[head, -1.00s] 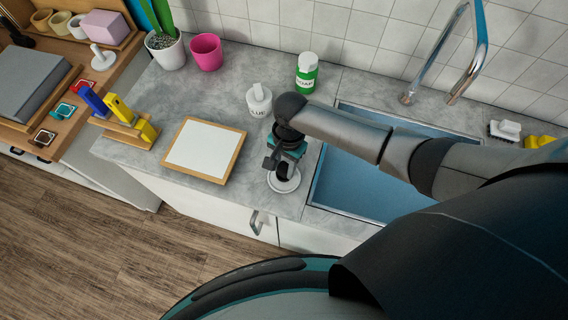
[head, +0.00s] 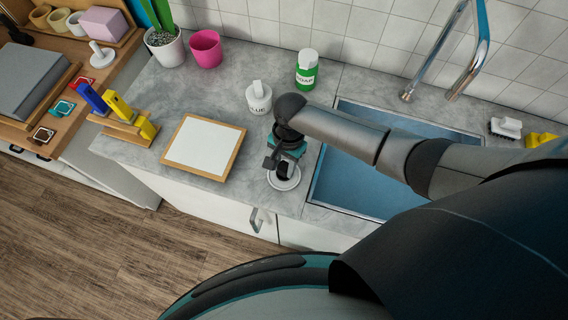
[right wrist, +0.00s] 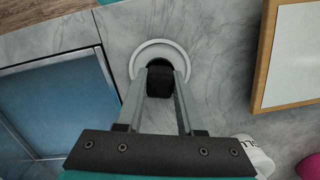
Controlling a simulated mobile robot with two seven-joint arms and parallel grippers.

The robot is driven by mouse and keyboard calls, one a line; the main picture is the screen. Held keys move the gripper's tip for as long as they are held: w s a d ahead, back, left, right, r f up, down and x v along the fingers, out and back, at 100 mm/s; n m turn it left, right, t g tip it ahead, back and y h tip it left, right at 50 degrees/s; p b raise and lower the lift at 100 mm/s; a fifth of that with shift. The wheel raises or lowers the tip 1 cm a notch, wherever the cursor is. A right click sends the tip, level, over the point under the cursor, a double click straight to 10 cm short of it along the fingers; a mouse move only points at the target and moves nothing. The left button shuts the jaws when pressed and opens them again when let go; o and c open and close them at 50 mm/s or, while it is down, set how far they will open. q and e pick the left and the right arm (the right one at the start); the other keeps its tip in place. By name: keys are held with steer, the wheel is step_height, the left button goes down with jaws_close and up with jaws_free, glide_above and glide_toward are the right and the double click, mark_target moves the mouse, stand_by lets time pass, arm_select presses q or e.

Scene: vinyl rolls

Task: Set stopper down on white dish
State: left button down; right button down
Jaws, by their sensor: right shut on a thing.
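The white dish (head: 284,184) lies on the grey counter between the sink and the framed white board. It also shows in the right wrist view as a round white rim (right wrist: 139,58). My right gripper (head: 283,169) is over the dish, pointing down. In the right wrist view its two fingers (right wrist: 160,85) are shut on a black stopper (right wrist: 159,78). The stopper is over the inside of the dish; whether it touches the dish I cannot tell. My left gripper is out of view.
The sink (head: 345,185) is just right of the dish. A framed white board (head: 204,148) lies to the left. A glue bottle (head: 259,98) and a green soap bottle (head: 306,72) stand behind the gripper. A pink pot (head: 206,50) is farther back.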

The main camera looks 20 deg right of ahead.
steer(key=shift+f, duration=0.1)
stand_by(0.3)
jaws_free()
stand_by(0.6)
stand_by(0.4)
steer(key=shift+w+d+r+p, duration=0.1)
steer(key=shift+w+r+p, duration=0.05)
steer(key=shift+r+p, duration=1.6)
steer(key=shift+r, duration=0.2)
steer(key=shift+w+d+r, duration=0.15)
steer(key=shift+r, duration=1.1)
steer(key=shift+w+d+r, duration=0.1)
steer(key=shift+d+r, duration=0.05)
steer(key=shift+r, duration=1.05)
